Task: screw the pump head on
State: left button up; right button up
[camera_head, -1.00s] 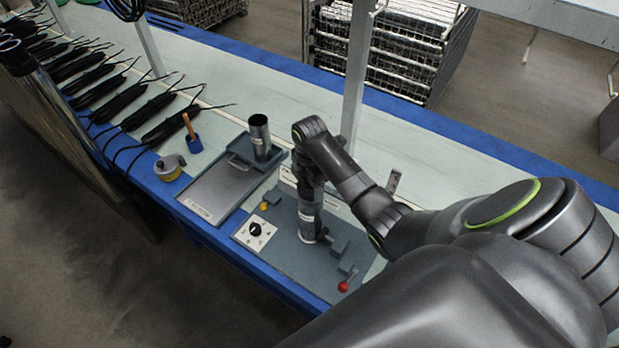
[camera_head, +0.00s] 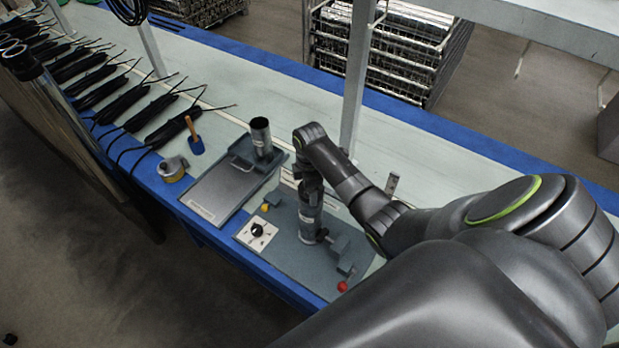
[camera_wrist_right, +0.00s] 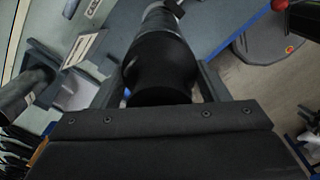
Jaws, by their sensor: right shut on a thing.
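A grey pump tube (camera_head: 310,214) stands upright on the grey fixture plate. My right gripper (camera_head: 308,180) is at its top end, with the arm coming in from the right. In the right wrist view, my right gripper (camera_wrist_right: 165,85) is shut around a black cylinder, the pump head (camera_wrist_right: 160,62). The head is in line with the lighter grey tube (camera_wrist_right: 165,17) beyond it. I cannot tell how far the head is threaded on; the joint is not clear. My left gripper is not in view.
The fixture (camera_head: 275,252) carries a black knob (camera_head: 257,229) and a red ball (camera_head: 342,286). A yellow-grey roll (camera_head: 173,169), a wooden-handled tool (camera_head: 195,143) and several black cable bundles lie to the left. A post rises behind.

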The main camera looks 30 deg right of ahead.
jog(key=shift+r+m+p, duration=0.25)
jog(key=shift+m+p, duration=0.35)
jog(key=shift+p, duration=0.1)
jog(key=shift+m+p, duration=0.35)
jog(key=shift+m, duration=0.15)
jog(key=shift+f+m, duration=0.25)
jog(key=shift+m, duration=0.35)
jog(key=shift+r+m+p, duration=0.1)
jog(key=shift+m+p, duration=0.35)
jog(key=shift+m, duration=0.05)
jog(key=shift+w+d+m, duration=0.1)
jog(key=shift+m, duration=1.1)
jog(key=o, duration=0.8)
jog(key=shift+o, duration=0.2)
